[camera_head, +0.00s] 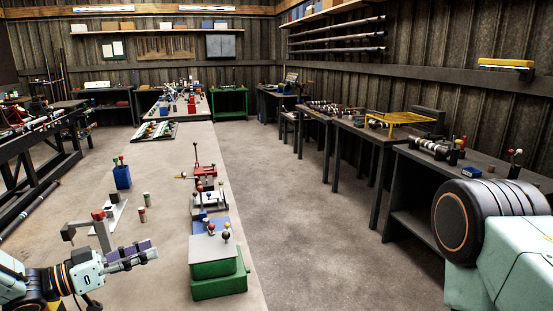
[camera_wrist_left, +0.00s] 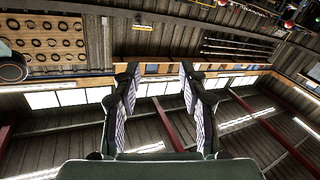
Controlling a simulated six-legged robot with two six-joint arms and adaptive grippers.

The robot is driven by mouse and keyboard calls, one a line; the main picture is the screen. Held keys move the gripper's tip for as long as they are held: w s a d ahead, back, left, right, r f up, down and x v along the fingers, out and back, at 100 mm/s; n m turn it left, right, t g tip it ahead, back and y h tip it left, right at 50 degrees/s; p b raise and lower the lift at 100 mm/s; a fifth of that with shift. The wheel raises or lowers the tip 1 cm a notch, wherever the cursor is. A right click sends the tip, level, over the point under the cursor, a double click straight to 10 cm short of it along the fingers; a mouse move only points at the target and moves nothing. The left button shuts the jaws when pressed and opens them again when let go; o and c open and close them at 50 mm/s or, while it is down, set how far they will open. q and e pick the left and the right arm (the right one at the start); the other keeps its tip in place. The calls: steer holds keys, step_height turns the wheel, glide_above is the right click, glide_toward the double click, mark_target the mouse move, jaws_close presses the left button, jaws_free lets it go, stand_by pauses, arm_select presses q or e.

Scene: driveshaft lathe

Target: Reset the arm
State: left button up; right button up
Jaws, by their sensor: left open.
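My left gripper (camera_head: 150,250) is at the lower left of the head view, above the long workbench (camera_head: 165,285). Its fingers point to the right in that view. In the left wrist view, the two fingers of the left gripper (camera_wrist_left: 159,72) stand apart with striped pads facing each other and nothing between them. That view appears upside down, with roof beams and bright windows below the wall. A large part of my right arm shows at the right of the head view. My right gripper is not visible.
A green box (camera_head: 218,291), a blue block (camera_head: 122,177) and a red clamp-like device (camera_head: 205,168) stand on the workbench. A dark table (camera_head: 402,158) runs along the right wall. The concrete floor (camera_head: 290,200) between is clear.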

arm_select(q)
steer(key=s+d+f+n+y, duration=0.1)
steer(key=d+f+n+y, duration=0.4)
steer(key=f, duration=0.4)
steer(key=s+d+f+n+g+y, duration=0.1)
steer(key=s+d+f+g+y, duration=0.1)
steer(key=s+f, duration=0.5)
steer(key=s+d+f+n+g+y, duration=0.1)
steer(key=s+d+f+g+y, duration=0.15)
steer(key=s+f, duration=0.4)
steer(key=s+a+f+g+y, duration=0.1)
steer(key=s+g, duration=0.1)
steer(key=s, duration=0.7)
steer(key=s+a+f+n+g+y, duration=0.1)
steer(key=s+g+y, duration=0.15)
steer(key=s, duration=0.55)
steer(key=s+a+f+g+y, duration=0.1)
steer(key=s+g, duration=0.1)
steer(key=s, duration=0.7)
step_height(320, 180, down, 11)
steer(key=w+b, duration=0.1)
steer(key=b, duration=0.9)
steer(key=shift+r+b, duration=0.2)
steer(key=shift+b, duration=0.15)
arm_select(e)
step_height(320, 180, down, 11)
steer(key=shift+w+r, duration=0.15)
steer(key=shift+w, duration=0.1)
